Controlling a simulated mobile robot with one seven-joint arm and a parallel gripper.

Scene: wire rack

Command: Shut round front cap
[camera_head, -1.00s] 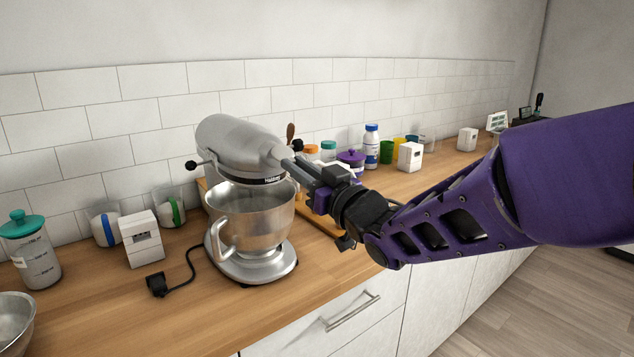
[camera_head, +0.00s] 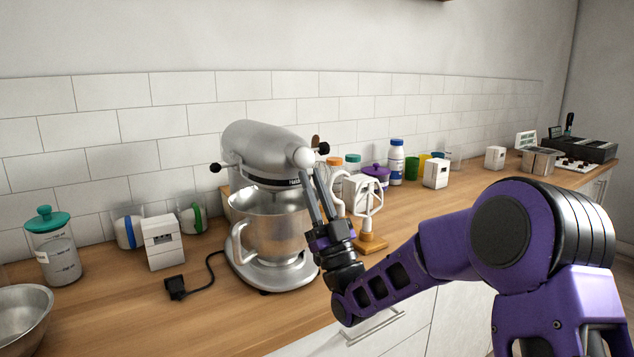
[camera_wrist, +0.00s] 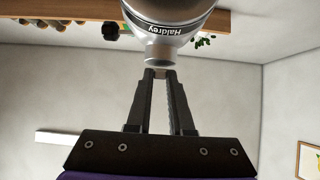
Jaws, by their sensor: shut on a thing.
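The silver stand mixer (camera_head: 252,145) stands on the wooden counter, its head above a steel bowl (camera_head: 268,225). The round front cap (camera_head: 303,157) is at the right end of the mixer head. In the wrist view the cap (camera_wrist: 162,54) sits against the head, just beyond my fingertips. My gripper (camera_head: 310,172) reaches up from below right, its long fingers close together at the cap. In the wrist view my gripper (camera_wrist: 160,74) has its tips shut on the cap's lower edge. The fingertips partly hide that edge, so I cannot tell whether the cap is fully seated.
A white mixer attachment on a wooden stand (camera_head: 371,243) is close right of my gripper. Bottles and jars, including a white bottle (camera_head: 396,162), line the wall behind. A white box (camera_head: 162,243), black plug (camera_head: 175,288) and teal-lidded jar (camera_head: 52,245) are left. The front counter is mostly clear.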

